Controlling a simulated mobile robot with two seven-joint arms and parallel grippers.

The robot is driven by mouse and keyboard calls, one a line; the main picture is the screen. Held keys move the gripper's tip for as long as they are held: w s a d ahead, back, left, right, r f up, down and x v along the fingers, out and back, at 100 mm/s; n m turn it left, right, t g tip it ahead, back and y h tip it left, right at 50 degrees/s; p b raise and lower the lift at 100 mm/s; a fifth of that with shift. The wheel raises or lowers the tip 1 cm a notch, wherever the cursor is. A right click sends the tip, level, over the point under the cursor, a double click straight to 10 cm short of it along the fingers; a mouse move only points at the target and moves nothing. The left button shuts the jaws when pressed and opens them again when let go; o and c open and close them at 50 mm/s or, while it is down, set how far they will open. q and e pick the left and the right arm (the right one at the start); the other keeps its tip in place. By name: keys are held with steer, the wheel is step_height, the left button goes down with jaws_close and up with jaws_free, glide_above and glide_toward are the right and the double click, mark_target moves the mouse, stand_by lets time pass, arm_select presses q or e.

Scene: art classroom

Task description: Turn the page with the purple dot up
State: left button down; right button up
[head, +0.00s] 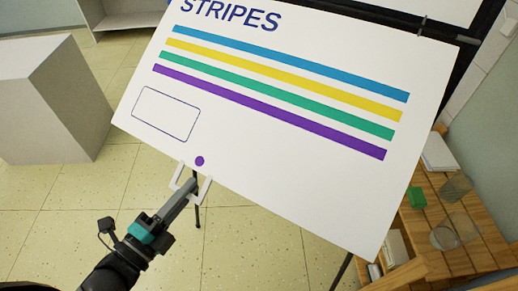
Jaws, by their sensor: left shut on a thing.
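A large white page (230,120) headed "STRIPES" fills the middle of the head view, tilted in the picture. It has blue, yellow, green and purple stripes and an empty outlined box. The purple dot (199,161) is near its lower edge. My left gripper (191,180) comes in from the lower left and is shut on the page's lower edge, just below the purple dot. The page's top edge is partly out of view. My right gripper is not in view.
A grey-white block (50,100) stands on the tiled floor at left. A wooden table (455,262) at lower right holds clear glass vessels (456,231), a green block (417,197) and a white stack (438,151). Dark stand legs show under the page.

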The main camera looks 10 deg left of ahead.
arm_select(q)
steer(key=shift+s+a+r+p, duration=0.15)
steer(key=shift+s+r+p, duration=0.8)
steer(key=shift+r+p, duration=0.1)
steer(key=s+a+r+p, duration=0.1)
steer(key=s+r+p, duration=0.2)
steer(key=r+p, duration=0.5)
steer(key=shift+s+a+r+p, duration=0.25)
steer(key=shift+s+r+p, duration=0.1)
steer(key=shift+p, duration=0.35)
